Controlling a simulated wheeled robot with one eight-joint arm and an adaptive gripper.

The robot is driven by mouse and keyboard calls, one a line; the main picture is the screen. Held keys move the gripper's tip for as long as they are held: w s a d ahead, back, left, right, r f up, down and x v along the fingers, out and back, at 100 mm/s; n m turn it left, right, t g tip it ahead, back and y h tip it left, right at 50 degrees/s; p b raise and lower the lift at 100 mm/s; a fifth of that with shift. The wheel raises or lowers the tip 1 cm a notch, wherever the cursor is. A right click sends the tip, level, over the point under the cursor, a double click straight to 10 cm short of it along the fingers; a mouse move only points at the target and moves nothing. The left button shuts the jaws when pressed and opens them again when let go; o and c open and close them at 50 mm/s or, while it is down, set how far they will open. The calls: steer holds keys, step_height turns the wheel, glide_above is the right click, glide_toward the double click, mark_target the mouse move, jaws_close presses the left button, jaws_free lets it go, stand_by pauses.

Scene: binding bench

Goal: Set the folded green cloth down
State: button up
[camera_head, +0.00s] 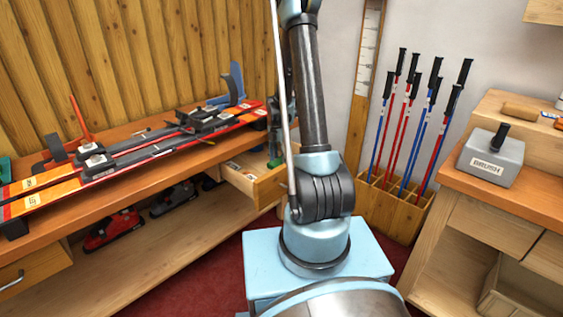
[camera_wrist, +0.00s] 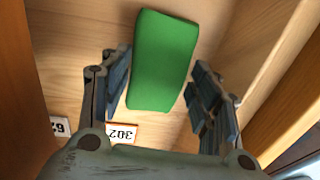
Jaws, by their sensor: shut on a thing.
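The folded green cloth (camera_wrist: 165,60) is a flat green block in the middle of the wrist view. My gripper (camera_wrist: 162,78) is shut on it, with one finger at each side. A small green part of the cloth (camera_head: 275,162) shows in the head view at the open drawer (camera_head: 265,189). My gripper (camera_head: 279,130) is partly hidden there behind my own arm. Below the cloth in the wrist view is a pale wooden floor (camera_wrist: 75,85) with walls on both sides. Whether the cloth touches that floor I cannot tell.
White number labels, one reading 302 (camera_wrist: 122,133), lie on the wooden floor. Skis (camera_head: 130,155) lie along the bench (camera_head: 130,188) left of the drawer. A rack (camera_head: 395,208) of ski poles stands to the right. A grey block marked BRUSH (camera_head: 490,158) sits on the right counter.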

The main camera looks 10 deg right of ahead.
steer(key=shift+f, duration=0.75)
steer(key=o, duration=0.7)
